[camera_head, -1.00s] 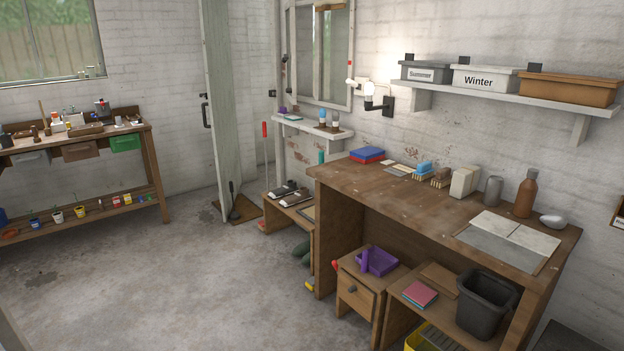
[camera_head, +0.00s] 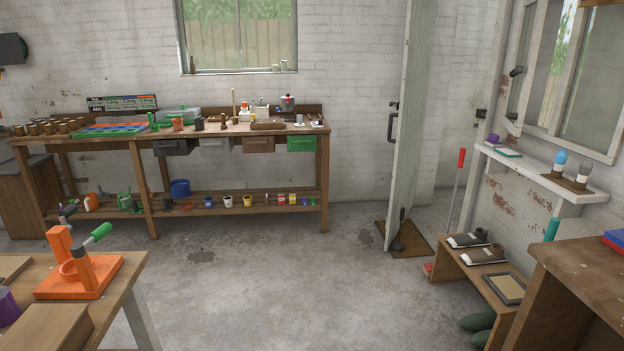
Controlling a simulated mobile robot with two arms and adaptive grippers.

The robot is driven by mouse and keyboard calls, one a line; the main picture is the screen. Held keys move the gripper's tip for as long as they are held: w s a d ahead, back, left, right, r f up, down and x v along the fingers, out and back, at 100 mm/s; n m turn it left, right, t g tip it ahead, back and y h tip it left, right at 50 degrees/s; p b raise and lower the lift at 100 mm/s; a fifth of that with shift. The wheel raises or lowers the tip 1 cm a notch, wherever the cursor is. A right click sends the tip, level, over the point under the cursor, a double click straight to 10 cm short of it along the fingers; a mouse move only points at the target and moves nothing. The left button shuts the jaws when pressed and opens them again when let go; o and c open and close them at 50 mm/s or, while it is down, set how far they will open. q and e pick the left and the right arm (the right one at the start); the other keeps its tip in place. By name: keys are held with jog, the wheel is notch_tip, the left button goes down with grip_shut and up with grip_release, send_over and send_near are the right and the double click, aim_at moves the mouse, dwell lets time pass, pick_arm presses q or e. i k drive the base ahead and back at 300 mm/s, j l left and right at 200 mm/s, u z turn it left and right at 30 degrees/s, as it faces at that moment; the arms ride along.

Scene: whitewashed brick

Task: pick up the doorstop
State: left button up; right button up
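A small dark object with a thin upright stem, which looks like the doorstop (camera_head: 398,244), is on the floor at the foot of the pale green door (camera_head: 405,130). It sits on or against a brown mat (camera_head: 420,240). It is small in the view, so its exact shape is hard to tell. The door stands open. Neither of my grippers is in view.
Open concrete floor (camera_head: 270,270) stretches ahead to the door. A table with an orange tool (camera_head: 80,275) is at near left. A low bench with shoes (camera_head: 480,262) and a wooden workbench (camera_head: 580,275) stand at right. A long potting bench (camera_head: 230,137) lines the back wall.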

aim_at(398, 247)
jog(key=i+u, duration=0.1)
jog(key=i, duration=1.9)
jog(key=i+z, duration=0.15)
jog(key=i, duration=0.35)
jog(key=i+z, duration=0.1)
jog(key=i, duration=0.4)
jog(key=i+j+z, duration=0.15)
jog(key=i, duration=0.35)
jog(key=i+j+z, duration=0.15)
jog(key=i, duration=0.35)
